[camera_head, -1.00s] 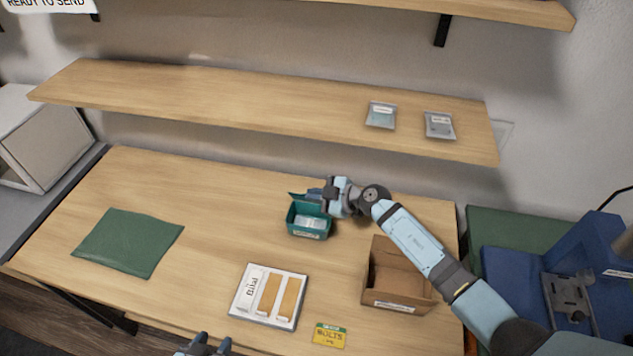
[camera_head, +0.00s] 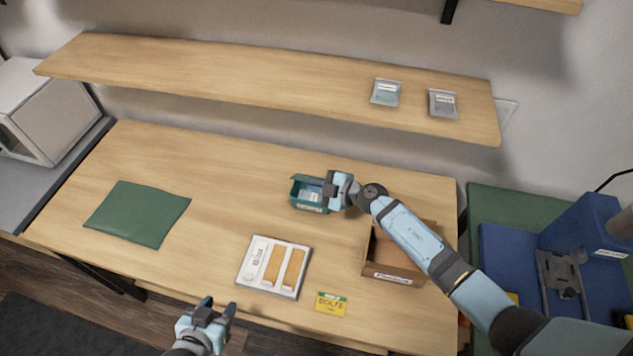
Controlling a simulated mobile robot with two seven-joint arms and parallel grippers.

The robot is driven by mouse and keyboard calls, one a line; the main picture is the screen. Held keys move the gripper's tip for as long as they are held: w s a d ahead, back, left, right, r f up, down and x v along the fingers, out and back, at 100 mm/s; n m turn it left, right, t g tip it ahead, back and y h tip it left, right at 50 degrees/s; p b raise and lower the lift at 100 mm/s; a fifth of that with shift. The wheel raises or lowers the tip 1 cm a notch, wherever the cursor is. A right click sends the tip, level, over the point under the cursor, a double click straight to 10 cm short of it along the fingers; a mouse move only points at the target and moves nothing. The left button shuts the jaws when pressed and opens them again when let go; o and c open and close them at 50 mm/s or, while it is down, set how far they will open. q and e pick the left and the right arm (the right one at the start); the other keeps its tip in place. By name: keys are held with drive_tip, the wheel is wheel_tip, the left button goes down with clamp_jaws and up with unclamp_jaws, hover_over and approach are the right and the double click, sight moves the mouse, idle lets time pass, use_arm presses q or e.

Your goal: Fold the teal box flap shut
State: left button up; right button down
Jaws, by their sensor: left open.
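The small teal box (camera_head: 309,209) stands on the workbench near its middle, with a white label on its front. Its teal flap (camera_head: 302,179) shows at the back left, tilted over the opening. Something pale inside still shows. My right gripper (camera_head: 327,191) is at the box's right rear, at or over the flap; its fingers are partly hidden and too small to tell open from shut. My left gripper (camera_head: 214,308) is open and empty, off the bench's front edge at the bottom of the view.
A brown open box (camera_head: 392,267) stands under my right forearm. A white tray (camera_head: 273,292), a yellow-green card (camera_head: 331,304) and a green mat (camera_head: 137,214) lie on the bench. The shelf (camera_head: 250,95) behind holds two packets (camera_head: 386,92).

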drive_tip(key=shift+s+f, duration=0.1)
drive_tip(key=shift+f, duration=0.1)
drive_tip(key=c, duration=1.3)
unclamp_jaws()
drive_tip(key=shift+c, duration=0.2)
drive_tip(key=shift+r, duration=0.1)
drive_tip(key=v, duration=1.3)
drive_tip(key=shift+s+d+p, duration=0.2)
drive_tip(key=shift+d+p, duration=0.1)
drive_tip(key=shift+p, duration=0.15)
